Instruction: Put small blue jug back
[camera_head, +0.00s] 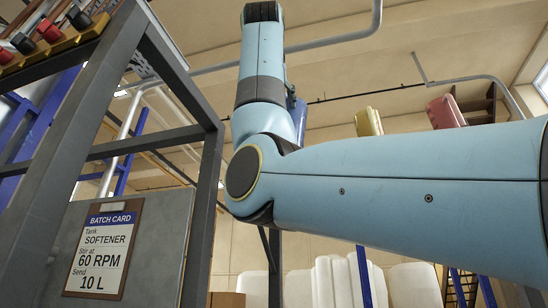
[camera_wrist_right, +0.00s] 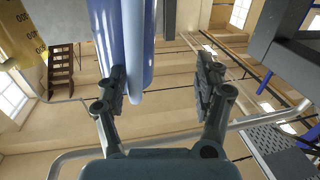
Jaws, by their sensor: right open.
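The small blue jug (camera_head: 298,115) shows in the head view partly behind my raised right forearm. In the right wrist view a long blue body, which looks like the blue jug (camera_wrist_right: 110,32), hangs down from the top edge. Its lower end reaches between the fingers of my right gripper (camera_wrist_right: 160,78), close to the left finger. That finger overlaps it, and I cannot tell whether they touch. My right gripper is open, with a clear gap on the side of the right finger. My left gripper is not in view.
A dark steel frame (camera_head: 205,200) stands at the left with a batch card (camera_head: 101,248) on a grey panel. A yellow jug (camera_head: 368,122) and a pink jug (camera_head: 445,112) are up at the right. Pale containers (camera_head: 335,282) stand low behind my arm.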

